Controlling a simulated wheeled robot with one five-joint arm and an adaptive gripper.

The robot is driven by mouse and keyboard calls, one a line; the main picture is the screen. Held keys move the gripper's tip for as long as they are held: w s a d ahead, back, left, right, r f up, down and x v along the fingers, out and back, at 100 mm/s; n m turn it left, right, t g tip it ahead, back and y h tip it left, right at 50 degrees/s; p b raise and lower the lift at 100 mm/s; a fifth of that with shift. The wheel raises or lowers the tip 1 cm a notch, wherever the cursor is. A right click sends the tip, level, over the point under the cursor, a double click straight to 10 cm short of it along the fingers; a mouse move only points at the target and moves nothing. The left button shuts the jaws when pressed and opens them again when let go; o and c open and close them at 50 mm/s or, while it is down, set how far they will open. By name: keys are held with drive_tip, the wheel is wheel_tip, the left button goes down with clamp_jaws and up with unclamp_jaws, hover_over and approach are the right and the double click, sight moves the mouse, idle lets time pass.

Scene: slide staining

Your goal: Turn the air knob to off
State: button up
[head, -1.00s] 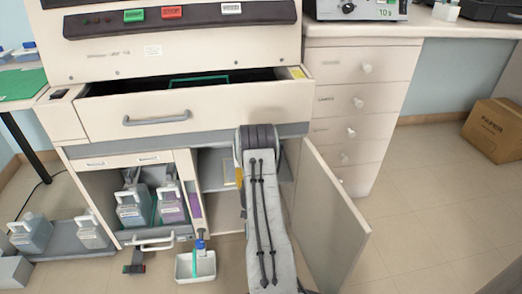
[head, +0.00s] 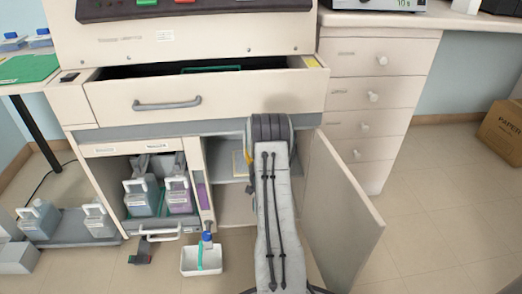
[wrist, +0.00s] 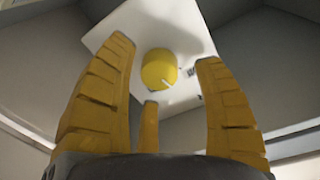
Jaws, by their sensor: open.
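The yellow air knob (wrist: 159,69) sits on a white plate in the wrist view, with a white pointer line toward its lower right. My gripper (wrist: 166,52) has yellow ribbed fingers and is open. Its two long fingers stand left and right of the knob, with gaps visible on both sides. A third, shorter finger lies below the knob. In the head view my arm reaches into the open right compartment of the cabinet (head: 230,155), and it hides the knob and most of the gripper. Small lettering right of the knob is too blurred to read.
The open cabinet door (head: 342,215) stands just right of my arm. An open drawer (head: 215,96) juts out above it. Bottles (head: 140,197) stand in the left compartment. Floor to the right is clear up to a cardboard box (head: 503,128).

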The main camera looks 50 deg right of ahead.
drive_tip(key=shift+x, duration=0.9)
drive_tip(key=shift+c, duration=0.2)
drive_tip(key=c, duration=1.2)
drive_tip(key=shift+o, duration=0.2)
drive_tip(key=shift+n, duration=0.3)
drive_tip(key=shift+a+n, duration=0.1)
drive_tip(key=shift+n, duration=2.5)
drive_tip(key=shift+w, duration=0.1)
